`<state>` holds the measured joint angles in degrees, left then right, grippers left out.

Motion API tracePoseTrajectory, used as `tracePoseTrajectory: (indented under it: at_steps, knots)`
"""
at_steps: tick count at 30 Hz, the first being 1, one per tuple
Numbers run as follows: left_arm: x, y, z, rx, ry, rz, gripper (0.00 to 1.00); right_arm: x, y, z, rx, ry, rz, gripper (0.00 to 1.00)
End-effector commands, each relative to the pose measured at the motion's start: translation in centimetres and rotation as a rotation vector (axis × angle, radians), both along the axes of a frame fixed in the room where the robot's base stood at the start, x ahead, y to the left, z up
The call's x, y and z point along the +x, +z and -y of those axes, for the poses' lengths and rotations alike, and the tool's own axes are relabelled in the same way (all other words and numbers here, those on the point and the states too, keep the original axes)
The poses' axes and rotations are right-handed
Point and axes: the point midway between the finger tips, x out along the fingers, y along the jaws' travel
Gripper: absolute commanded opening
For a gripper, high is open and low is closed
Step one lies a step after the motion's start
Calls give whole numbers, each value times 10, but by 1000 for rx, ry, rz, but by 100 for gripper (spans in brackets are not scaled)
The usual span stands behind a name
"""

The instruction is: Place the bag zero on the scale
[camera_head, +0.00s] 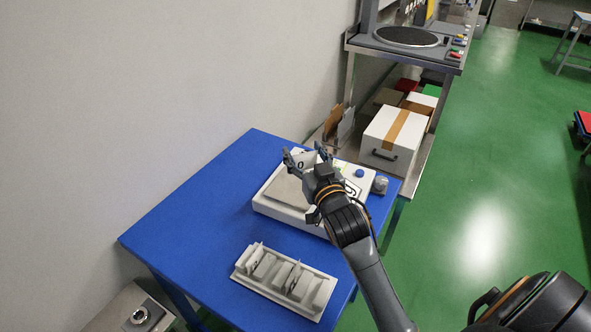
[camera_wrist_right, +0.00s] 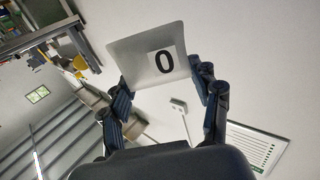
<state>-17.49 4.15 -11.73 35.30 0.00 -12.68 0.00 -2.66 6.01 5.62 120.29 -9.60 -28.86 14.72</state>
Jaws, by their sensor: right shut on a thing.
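The bag zero, a white packet with a black "0" label, shows in the right wrist view (camera_wrist_right: 150,56) between the fingers of my right gripper (camera_wrist_right: 165,92). In the head view the bag (camera_head: 301,160) is small and partly hidden by the fingers. My right gripper (camera_head: 305,162) is shut on it, over the far part of the scale. The scale (camera_head: 286,192) is a white box with a pale top plate on the blue table. My gripper and wrist hide part of it. I cannot tell whether the bag touches the plate. My left gripper is in neither view.
The blue table (camera_head: 190,225) has free room at the left. A white slotted rack (camera_head: 262,290) with several thin pieces stands at the near edge. A small grey object (camera_head: 380,185) sits right of the scale. A metal shelf with a white box (camera_head: 378,150) stands behind; the wall is at left.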

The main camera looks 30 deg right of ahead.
Motion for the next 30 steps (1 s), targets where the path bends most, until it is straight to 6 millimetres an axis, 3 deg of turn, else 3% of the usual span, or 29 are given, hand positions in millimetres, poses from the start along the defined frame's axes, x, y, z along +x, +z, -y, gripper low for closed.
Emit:
tracePoseTrajectory:
  at_steps: [1,6,11,18,30]
  knots:
    - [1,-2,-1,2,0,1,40,8,-15,-1,4,0,-9,55]
    - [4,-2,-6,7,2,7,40,28,-37,-1,1,0,-5,55]
    - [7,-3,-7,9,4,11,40,35,-46,-2,0,0,-3,55]
    - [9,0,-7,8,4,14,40,39,-76,-2,2,0,-6,55]
    - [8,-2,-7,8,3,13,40,38,-84,-2,1,0,-4,55]
